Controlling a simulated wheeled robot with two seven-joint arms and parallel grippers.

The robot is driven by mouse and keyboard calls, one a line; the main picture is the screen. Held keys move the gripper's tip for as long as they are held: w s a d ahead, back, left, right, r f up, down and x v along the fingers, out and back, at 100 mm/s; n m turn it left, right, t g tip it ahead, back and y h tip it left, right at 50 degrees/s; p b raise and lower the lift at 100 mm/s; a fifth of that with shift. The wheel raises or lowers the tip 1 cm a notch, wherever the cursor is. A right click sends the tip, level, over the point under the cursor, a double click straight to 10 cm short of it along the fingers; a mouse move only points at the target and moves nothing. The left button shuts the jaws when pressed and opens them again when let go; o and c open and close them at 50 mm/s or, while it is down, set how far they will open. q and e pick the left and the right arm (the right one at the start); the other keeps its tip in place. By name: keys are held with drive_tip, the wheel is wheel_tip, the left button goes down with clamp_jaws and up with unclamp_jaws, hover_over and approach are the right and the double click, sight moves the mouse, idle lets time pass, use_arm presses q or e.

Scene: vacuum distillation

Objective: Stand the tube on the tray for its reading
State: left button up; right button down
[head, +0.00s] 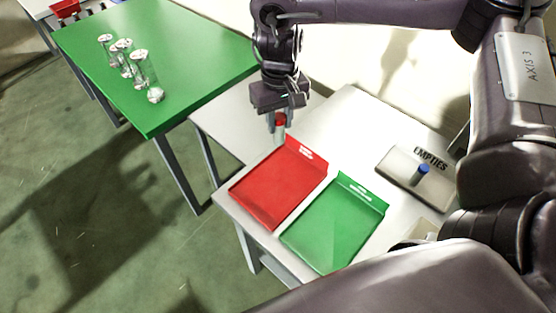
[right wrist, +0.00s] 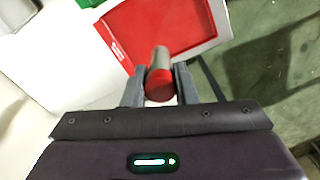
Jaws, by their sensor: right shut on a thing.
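The tube (head: 280,128) has a red cap and hangs upright in my right gripper (head: 281,113), just past the far-left corner of the red tray. In the right wrist view the red-capped tube (right wrist: 160,78) sits between the two fingers of the right gripper (right wrist: 160,85), which are shut on it. The red tray (head: 275,188) is empty and lies on the white table; it also shows in the right wrist view (right wrist: 165,25). The green tray (head: 335,226) lies beside it, also empty. My left gripper is not in view.
A grey block marked EMPTIES (head: 400,168) holds a blue-capped tube (head: 423,170) at the right of the white table (head: 345,110). A green table (head: 185,50) at the left bears several glass vessels (head: 140,70). A gap of floor lies in front of the tables.

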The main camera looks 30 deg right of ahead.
sight(279, 140)
drive_tip(key=shift+w+d+f, duration=0.1)
drive_tip(key=shift+w+f, duration=0.2)
drive_tip(key=shift+f, duration=0.1)
drive_tip(key=f+b, duration=0.1)
drive_tip(key=f, duration=0.5)
drive_tip(key=f+b, duration=0.2)
drive_tip(key=f, duration=0.4)
drive_tip(key=f+b, duration=0.1)
drive_tip(key=f, duration=0.5)
drive_tip(key=shift+s+f+b, duration=0.15)
drive_tip(key=shift+s+b, duration=0.1)
drive_tip(key=shift+b, duration=0.1)
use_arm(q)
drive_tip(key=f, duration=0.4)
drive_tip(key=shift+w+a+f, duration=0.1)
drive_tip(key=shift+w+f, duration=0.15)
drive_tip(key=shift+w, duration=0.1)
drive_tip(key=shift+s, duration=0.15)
use_arm(e)
drive_tip(key=c, duration=1.2)
unclamp_jaws()
drive_tip(key=shift+f, duration=0.1)
drive_tip(key=shift+o, duration=0.2)
use_arm(q)
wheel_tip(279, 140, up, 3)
drive_tip(key=p, duration=0.3)
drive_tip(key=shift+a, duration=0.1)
use_arm(e)
wheel_tip(279, 140, up, 12)
drive_tip(key=shift+r, duration=0.2)
